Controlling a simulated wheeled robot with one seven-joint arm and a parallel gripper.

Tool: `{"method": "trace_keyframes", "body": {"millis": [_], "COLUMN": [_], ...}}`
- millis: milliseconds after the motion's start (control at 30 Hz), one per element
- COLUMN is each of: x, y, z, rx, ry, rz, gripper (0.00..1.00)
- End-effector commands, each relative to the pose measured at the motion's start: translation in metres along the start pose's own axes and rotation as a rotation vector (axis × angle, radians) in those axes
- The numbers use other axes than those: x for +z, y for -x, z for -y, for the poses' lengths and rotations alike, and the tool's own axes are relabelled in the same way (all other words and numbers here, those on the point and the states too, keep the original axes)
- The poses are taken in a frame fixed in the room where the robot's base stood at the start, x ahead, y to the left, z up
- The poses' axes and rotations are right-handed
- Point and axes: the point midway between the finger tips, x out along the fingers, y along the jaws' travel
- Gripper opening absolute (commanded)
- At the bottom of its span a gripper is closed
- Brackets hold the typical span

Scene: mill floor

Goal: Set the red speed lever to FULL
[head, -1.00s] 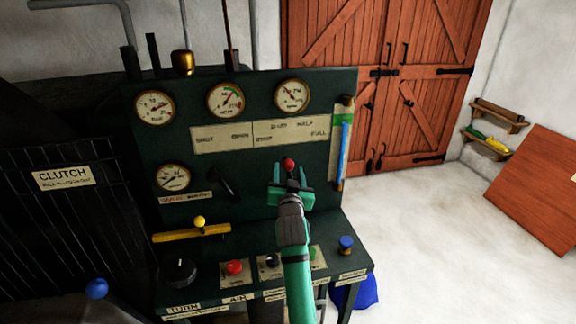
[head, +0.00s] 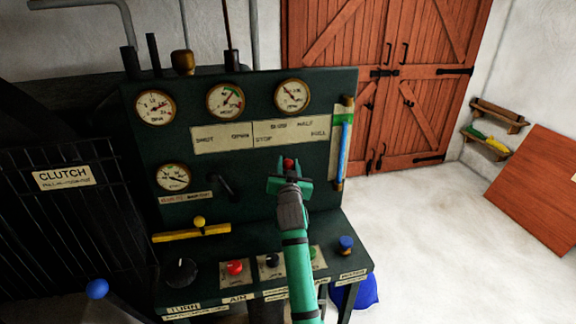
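The red knob (head: 289,163) of the speed lever shows in front of the dark green panel, below the scale plate (head: 290,133) marked STOP, SLOW, HALF and FULL. FULL is at the plate's right end. My gripper (head: 289,172) is at the red knob, with its fingers to either side of it in the picture. I cannot tell whether the fingers touch the knob or are closed on it. The lever's shaft is hidden behind my gripper.
A black lever (head: 222,186) and a yellow handle (head: 192,233) are left of my arm. A blue-filled sight tube (head: 343,150) stands right. Below are a red button (head: 235,268), a black knob (head: 181,272) and a blue knob (head: 346,243).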

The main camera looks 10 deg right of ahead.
Motion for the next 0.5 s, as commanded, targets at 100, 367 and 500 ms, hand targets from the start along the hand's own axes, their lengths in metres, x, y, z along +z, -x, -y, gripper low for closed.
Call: {"method": "trace_keyframes", "body": {"millis": [100, 367, 500], "x": [-0.001, -0.005, -0.010], "y": [0.000, -0.002, -0.005], "z": [0.000, -0.010, -0.022], "rx": [0.000, 0.003, 0.006], "ry": [-0.003, -0.074, -0.162], "rz": [0.000, 0.013, 0.030], "gripper": [0.00, 0.00, 0.00]}}
